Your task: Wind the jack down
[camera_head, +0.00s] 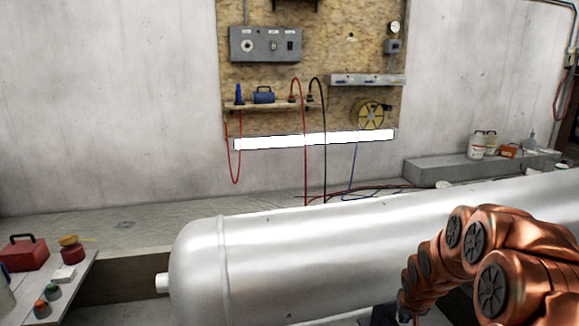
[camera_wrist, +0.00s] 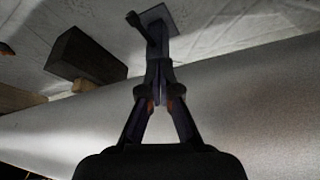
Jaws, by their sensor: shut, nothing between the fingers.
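My gripper (camera_wrist: 158,72) shows in the wrist view with its dark fingers brought together, shut and empty. Just beyond the fingertips is a dark post with a flat square plate and a short arm, which looks like the jack (camera_wrist: 160,20). The fingertips overlap its lower part in the picture, and I cannot tell whether they touch it. A big silver tank (camera_head: 300,255) lies across the head view, and its side also fills the wrist view (camera_wrist: 255,110). In the head view my copper arm reaches down at the right, and my gripper is out of sight there.
A dark block (camera_wrist: 85,55) lies left of the jack. A bench (camera_head: 75,285) with a red box (camera_head: 24,254) and small jars stands at the left. A wooden panel (camera_head: 340,50) with hoses hangs on the wall. A concrete ledge (camera_head: 445,172) holds bottles.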

